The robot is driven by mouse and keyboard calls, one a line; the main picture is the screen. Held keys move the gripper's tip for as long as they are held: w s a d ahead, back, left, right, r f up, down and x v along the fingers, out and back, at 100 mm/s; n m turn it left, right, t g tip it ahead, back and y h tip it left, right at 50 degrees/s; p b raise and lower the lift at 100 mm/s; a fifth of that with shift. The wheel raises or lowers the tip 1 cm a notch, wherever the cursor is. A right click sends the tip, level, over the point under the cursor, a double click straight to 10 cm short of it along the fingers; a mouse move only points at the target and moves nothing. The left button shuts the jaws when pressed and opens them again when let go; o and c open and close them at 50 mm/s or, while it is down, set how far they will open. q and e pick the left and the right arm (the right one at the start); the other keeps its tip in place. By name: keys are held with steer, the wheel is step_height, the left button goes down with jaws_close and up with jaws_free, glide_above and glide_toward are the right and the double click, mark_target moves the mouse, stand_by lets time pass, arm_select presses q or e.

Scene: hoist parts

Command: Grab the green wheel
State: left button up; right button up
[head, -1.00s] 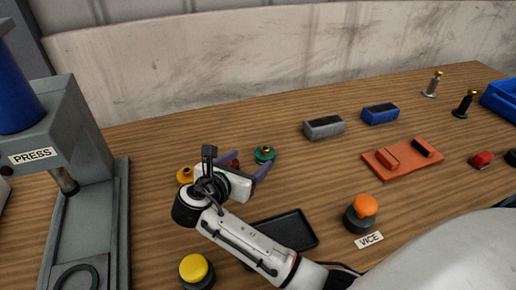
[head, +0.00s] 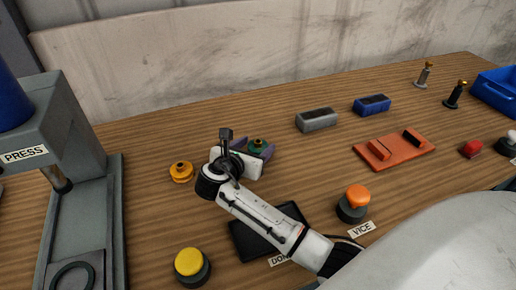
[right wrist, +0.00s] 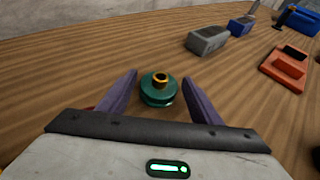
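The green wheel (right wrist: 158,90) has a brass-coloured hub and lies flat on the wooden table. In the right wrist view it sits between the two purple fingers of my right gripper (right wrist: 160,92), with a gap on each side. The gripper is open. My left gripper is not in view.
An orange wheel (head: 181,171) lies left of my right gripper. A black tray (head: 243,241) is under my right forearm. A grey block (head: 316,120) and a blue block (head: 371,105) stand behind to the right. The press (head: 60,130) stands at left.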

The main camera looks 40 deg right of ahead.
steer(key=c, duration=1.1)
steer(key=shift+r, duration=0.15)
steer(key=shift+c, duration=0.6)
